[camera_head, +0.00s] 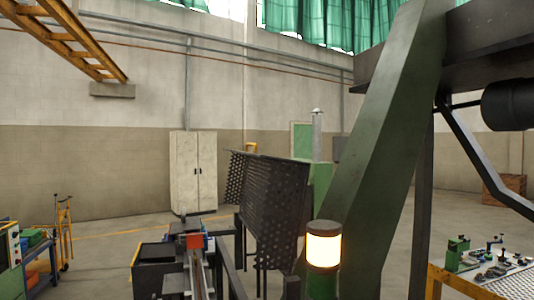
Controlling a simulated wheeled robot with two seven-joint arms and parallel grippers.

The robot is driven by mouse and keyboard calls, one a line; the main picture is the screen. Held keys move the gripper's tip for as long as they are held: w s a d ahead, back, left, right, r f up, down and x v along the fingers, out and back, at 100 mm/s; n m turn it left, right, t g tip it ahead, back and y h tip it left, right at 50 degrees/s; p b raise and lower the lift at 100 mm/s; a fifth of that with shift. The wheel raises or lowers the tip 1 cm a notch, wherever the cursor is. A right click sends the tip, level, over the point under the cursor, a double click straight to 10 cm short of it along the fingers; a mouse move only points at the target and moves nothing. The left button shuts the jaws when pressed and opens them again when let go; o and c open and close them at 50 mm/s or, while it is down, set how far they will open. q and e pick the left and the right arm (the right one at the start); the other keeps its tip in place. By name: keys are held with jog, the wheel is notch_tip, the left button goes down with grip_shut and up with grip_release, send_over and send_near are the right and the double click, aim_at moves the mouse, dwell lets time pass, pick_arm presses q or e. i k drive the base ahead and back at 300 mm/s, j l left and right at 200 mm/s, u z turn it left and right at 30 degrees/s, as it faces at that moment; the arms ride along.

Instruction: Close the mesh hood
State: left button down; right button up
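The mesh hood (275,200) is a dark perforated metal panel near the middle of the camera_head view. It stands tilted, with its upper edge sloping down to the right. A second perforated face (236,183) shows at its left side. The hood appears raised beside a narrow rail track (197,272), which looks uncovered from above. The hood's hinge and lower edge are hard to make out. Neither of my grippers is in view.
A thick green slanted beam (385,150) stands close on the right, with a lit lamp (323,245) in front. A tool table (485,275) is at lower right. A yellow hand truck (64,235) and a pale cabinet (193,172) stand left. Open floor (110,228) lies between.

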aim_at(285, 215)
jog(key=k, duration=0.65)
jog(key=u, duration=1.7)
jog(key=l, duration=1.4)
jog(key=i+l, duration=0.15)
jog(key=l, duration=2.65)
jog(key=i+l, duration=0.15)
jog(key=l, duration=1.25)
jog(key=u, duration=0.1)
